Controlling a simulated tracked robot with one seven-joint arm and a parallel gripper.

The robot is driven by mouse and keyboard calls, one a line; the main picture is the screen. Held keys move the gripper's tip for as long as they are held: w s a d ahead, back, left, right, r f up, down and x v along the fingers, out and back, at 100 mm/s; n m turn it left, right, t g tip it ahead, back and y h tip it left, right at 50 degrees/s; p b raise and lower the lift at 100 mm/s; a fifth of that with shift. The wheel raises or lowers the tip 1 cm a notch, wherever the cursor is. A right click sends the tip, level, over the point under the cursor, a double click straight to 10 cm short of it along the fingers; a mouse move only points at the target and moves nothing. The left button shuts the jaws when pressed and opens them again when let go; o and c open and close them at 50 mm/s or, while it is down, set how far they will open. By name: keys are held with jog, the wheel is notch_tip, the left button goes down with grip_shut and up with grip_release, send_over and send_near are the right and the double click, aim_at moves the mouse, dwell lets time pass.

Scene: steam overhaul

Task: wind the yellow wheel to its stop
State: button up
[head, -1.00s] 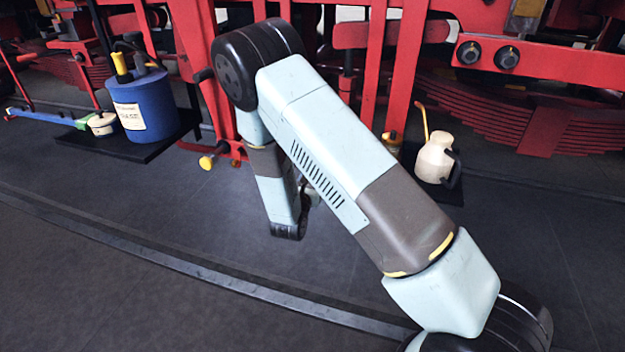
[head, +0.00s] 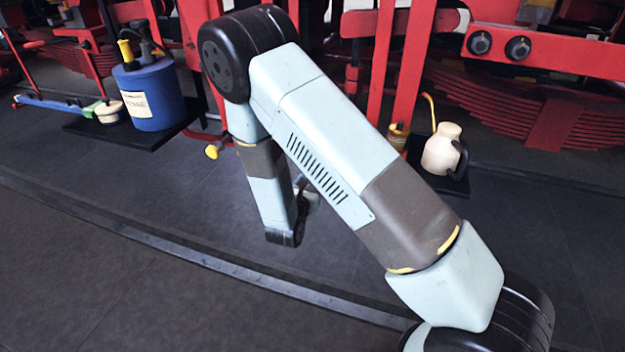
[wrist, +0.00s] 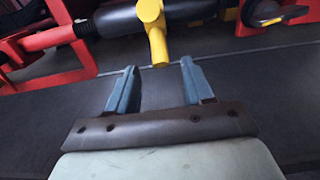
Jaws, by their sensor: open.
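In the wrist view a yellow fitting (wrist: 151,12) sits on a dark horizontal bar, with a yellow stem hanging from it. I cannot tell whether this is part of the yellow wheel; no full wheel rim shows. My gripper (wrist: 158,72) is open, its two blue fingers apart and empty. The stem's lower end shows between and just beyond the fingertips; I see no grip on it. In the head view my own arm hides most of the area around my gripper. A small yellow knob (head: 212,152) shows there on a red bracket, left of my arm.
A blue drum (head: 152,97) and a small pot (head: 109,113) stand on a dark mat at left. A cream jug (head: 441,149) stands at right. Red frame bars (head: 410,70) run behind my arm. The dark floor (head: 150,200) in front is clear.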

notch_tip(320, 180, up, 6)
jog(key=s, duration=0.1)
jog(key=shift+x, duration=2.7)
jog(key=shift+a+f, duration=0.1)
jog(key=shift+a, duration=0.05)
grip_shut()
jog(key=shift+f, duration=0.1)
jog(key=shift+f, duration=1.3)
